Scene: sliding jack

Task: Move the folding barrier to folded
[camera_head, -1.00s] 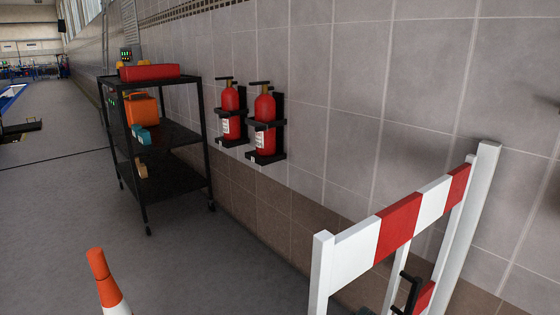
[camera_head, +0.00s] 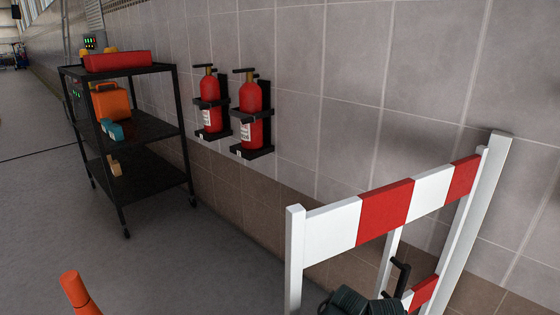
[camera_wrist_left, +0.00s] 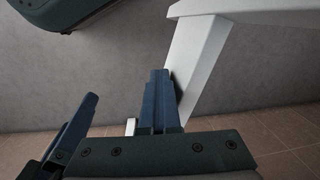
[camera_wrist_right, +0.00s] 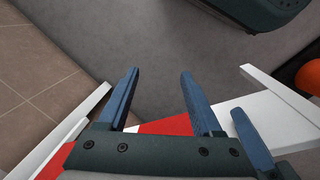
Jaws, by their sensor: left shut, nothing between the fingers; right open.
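The folding barrier (camera_head: 385,213) stands at the right of the head view. It has a red-and-white striped top board, a white left post (camera_head: 294,260) and a taller white right post (camera_head: 477,215). A black handle (camera_head: 400,274) shows below the board. A dark gripper part is at the bottom edge under the board; I cannot tell which arm it belongs to. In the left wrist view my left gripper (camera_wrist_left: 160,95) is shut and empty, close beside a white post (camera_wrist_left: 197,62); contact is unclear. In the right wrist view my right gripper (camera_wrist_right: 160,92) is open near the red-and-white board (camera_wrist_right: 168,125).
A tiled wall (camera_head: 350,60) runs behind the barrier and carries two red fire extinguishers (camera_head: 251,112). A black shelf cart (camera_head: 150,128) stands to the left. An orange cone (camera_head: 78,292) is at the lower left. The floor between cart and barrier is clear.

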